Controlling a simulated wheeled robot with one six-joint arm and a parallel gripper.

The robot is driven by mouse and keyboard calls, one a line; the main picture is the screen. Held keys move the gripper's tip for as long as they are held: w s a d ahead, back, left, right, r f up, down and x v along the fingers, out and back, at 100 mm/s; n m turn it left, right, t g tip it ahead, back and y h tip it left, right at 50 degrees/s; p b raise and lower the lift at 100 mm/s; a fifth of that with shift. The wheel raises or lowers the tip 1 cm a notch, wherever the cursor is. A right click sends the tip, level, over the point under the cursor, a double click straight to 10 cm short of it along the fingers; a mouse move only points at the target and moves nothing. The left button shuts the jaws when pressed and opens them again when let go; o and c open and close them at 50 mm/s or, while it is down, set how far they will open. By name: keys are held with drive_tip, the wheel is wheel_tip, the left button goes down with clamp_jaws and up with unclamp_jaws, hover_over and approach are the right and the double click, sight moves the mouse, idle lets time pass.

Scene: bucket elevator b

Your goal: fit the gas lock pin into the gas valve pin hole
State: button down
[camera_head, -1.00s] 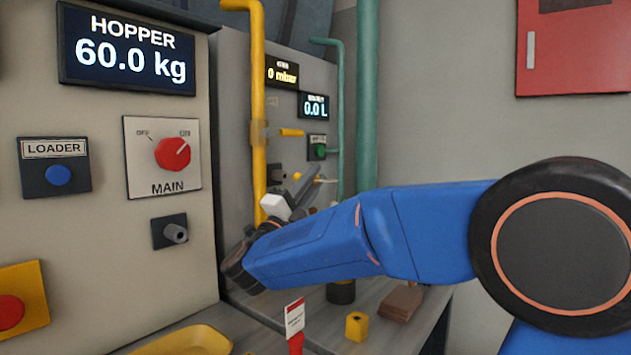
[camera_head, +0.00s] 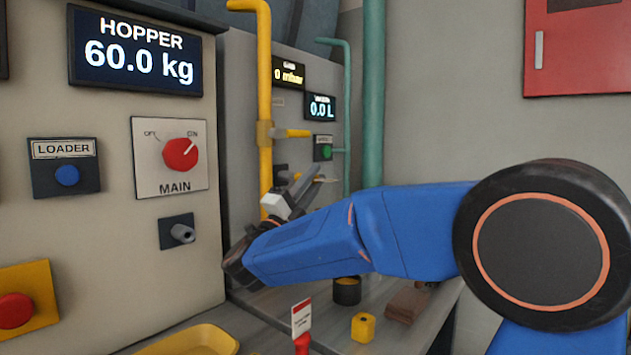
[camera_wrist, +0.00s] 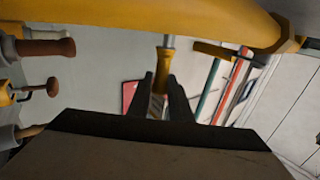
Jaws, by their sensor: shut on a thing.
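My gripper (camera_wrist: 168,100) is shut on the gas lock pin (camera_wrist: 163,72), which has a yellow grip and a short grey shaft. In the wrist view the shaft points up and its end meets the edge of the yellow gas pipe (camera_wrist: 150,22); I cannot tell whether they touch. In the head view my gripper (camera_head: 312,184) is beyond my blue forearm, right of the yellow gas pipe (camera_head: 265,90) and below the yellow valve lever (camera_head: 293,133). The lever sticks out rightward from a collar on the pipe. The pin hole cannot be made out.
The hopper panel (camera_head: 150,240) stands close on the left, with a knob (camera_head: 183,234) sticking out. Green pipes (camera_head: 373,110) rise behind. On the bench are a black pot (camera_head: 347,292), a yellow block (camera_head: 363,326), a brown block (camera_head: 407,304) and a red-and-white tag (camera_head: 302,320).

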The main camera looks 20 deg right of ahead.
drive_tip(key=shift+w+a, duration=0.5)
drive_tip(key=shift+w, duration=0.2)
drive_tip(key=c, duration=1.5)
unclamp_jaws()
drive_tip(key=shift+c, duration=0.2)
